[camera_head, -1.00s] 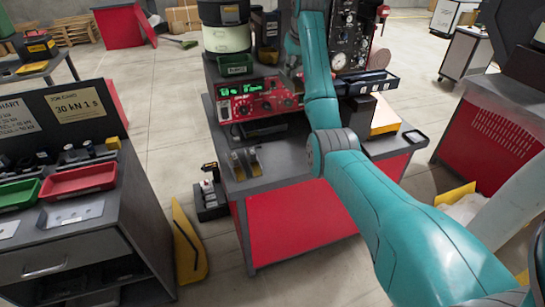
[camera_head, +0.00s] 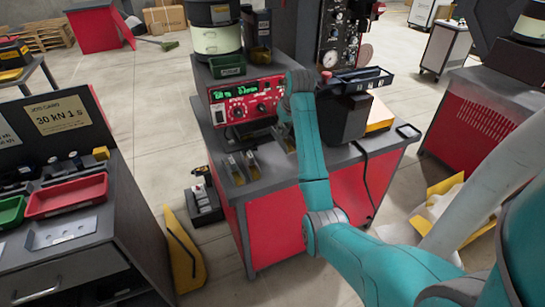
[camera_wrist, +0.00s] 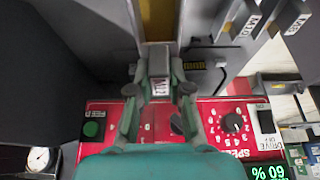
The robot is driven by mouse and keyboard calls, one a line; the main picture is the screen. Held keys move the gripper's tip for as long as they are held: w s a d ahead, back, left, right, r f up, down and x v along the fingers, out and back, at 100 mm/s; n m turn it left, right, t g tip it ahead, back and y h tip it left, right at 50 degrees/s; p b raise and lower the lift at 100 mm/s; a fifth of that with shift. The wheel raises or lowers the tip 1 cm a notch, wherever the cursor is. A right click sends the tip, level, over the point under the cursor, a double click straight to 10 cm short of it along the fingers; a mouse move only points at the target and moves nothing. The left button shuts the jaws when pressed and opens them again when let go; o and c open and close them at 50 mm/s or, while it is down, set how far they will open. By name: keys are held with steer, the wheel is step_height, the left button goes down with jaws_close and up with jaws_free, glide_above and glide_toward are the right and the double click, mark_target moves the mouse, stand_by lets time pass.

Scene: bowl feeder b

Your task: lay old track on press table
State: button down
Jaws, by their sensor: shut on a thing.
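In the wrist view my gripper (camera_wrist: 159,70) is shut on a narrow grey piece labelled M12 (camera_wrist: 160,88), which I take to be the old track. It is in front of the red control panel, and a brown-yellow strip lies beyond the fingertips. How far the track is from its surroundings, I cannot tell. In the head view my wrist hides the gripper and the track, at the right of the red control box (camera_head: 245,103). No surface is clearly marked as the press table.
Two small slotted pieces (camera_head: 243,165) lie on the feeder bench's (camera_head: 222,190) front left. A black box (camera_head: 343,117) stands right of my wrist. Grey pieces labelled M10 and M16 (camera_wrist: 297,22) are close at the right. The left bench carries a red tray (camera_head: 67,195) and a 30 kN sign (camera_head: 58,115).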

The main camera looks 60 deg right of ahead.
mark_target(287, 139)
step_height(287, 139, down, 10)
steer(key=shift+r, duration=0.25)
stand_by(0.4)
steer(key=c, duration=1.1)
jaws_free()
steer(key=shift+f, duration=0.15)
steer(key=v, duration=1.2)
